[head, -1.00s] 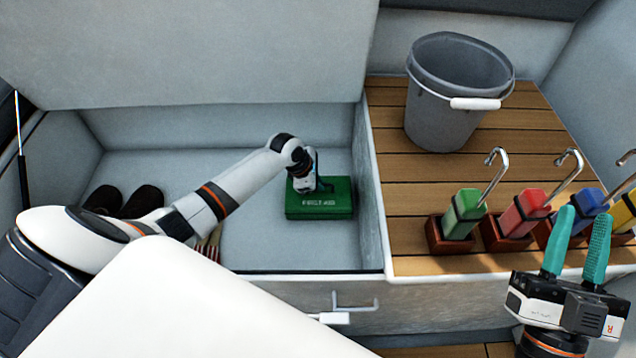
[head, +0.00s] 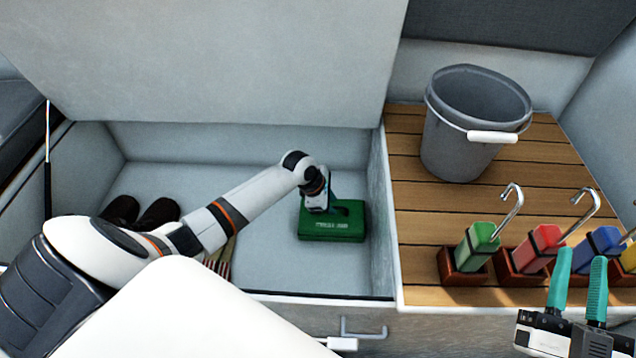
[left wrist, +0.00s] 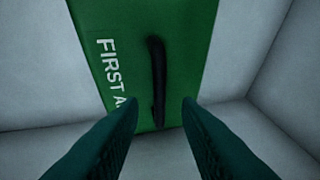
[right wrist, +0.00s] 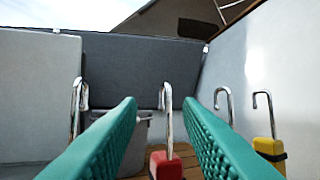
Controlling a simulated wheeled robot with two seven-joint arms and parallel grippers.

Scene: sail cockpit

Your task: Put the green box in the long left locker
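The green box (head: 332,228) lies on the floor of the long left locker (head: 270,260), near its right wall. In the left wrist view the green box (left wrist: 185,60) shows white "FIRST A" lettering and a black handle. My left gripper (head: 322,205) is down in the locker just above the box. In the left wrist view its fingers (left wrist: 160,108) are apart on either side of the handle's near end, not touching it. My right gripper (head: 580,275) is open and empty by the right bench's front edge; its spread fingers (right wrist: 163,110) show in the right wrist view.
The locker lid (head: 220,60) stands raised behind. Dark shoes (head: 140,212) and striped items (head: 220,255) lie in the locker. A grey bucket (head: 465,140) and several coloured blocks with metal hooks, one green (head: 478,248), stand on the slatted bench (head: 420,230) at right.

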